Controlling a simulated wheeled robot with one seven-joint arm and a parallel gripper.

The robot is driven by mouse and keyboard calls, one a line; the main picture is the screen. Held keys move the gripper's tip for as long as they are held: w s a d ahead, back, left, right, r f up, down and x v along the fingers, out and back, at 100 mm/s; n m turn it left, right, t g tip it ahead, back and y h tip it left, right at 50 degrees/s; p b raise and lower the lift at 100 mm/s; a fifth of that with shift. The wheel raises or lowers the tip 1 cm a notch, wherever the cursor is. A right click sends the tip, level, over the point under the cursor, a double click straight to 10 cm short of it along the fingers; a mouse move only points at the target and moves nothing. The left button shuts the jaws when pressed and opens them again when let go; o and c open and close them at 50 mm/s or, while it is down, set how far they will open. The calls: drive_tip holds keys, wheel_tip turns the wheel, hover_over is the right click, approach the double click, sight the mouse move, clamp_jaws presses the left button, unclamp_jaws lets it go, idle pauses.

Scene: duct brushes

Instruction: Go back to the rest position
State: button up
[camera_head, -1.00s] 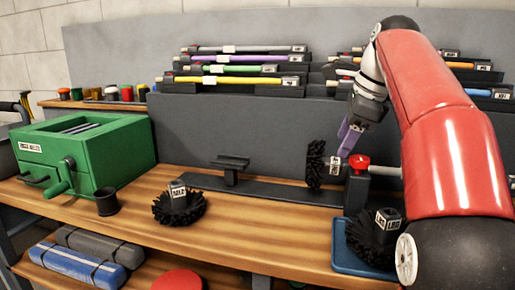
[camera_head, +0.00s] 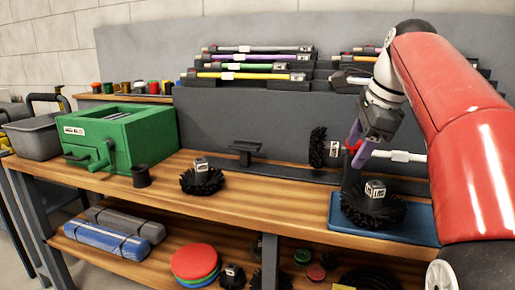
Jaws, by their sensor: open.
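My gripper (camera_head: 362,158) shows at the right in the head view, at the end of my red arm. Its purple fingers are apart and point down by a red knob (camera_head: 353,147) on the dark fixture. A black brush head (camera_head: 318,147) stands upright at the left end of a white-grey rod (camera_head: 400,156) in that fixture. The fingers partly hide the knob and the rod. I see nothing held between them, and I cannot tell whether they touch the knob.
A labelled black brush (camera_head: 372,207) lies on a blue mat (camera_head: 425,222) below my gripper. Coloured rods rest on racks (camera_head: 250,84) behind. The bench front (camera_head: 270,208) is mostly bare.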

drive_tip(key=s+a+f+n+h, duration=0.1)
drive_tip(key=s+a+f+n, duration=0.1)
drive_tip(key=s+f+n, duration=0.7)
drive_tip(key=s+a+f+n+t+h, duration=0.1)
drive_tip(key=s+a+f+n, duration=0.1)
drive_tip(key=s+f+n, duration=0.8)
drive_tip(key=s+f, duration=0.3)
drive_tip(key=f, duration=0.3)
drive_tip(key=shift+s+a+t, duration=0.3)
drive_tip(key=shift+a, duration=0.1)
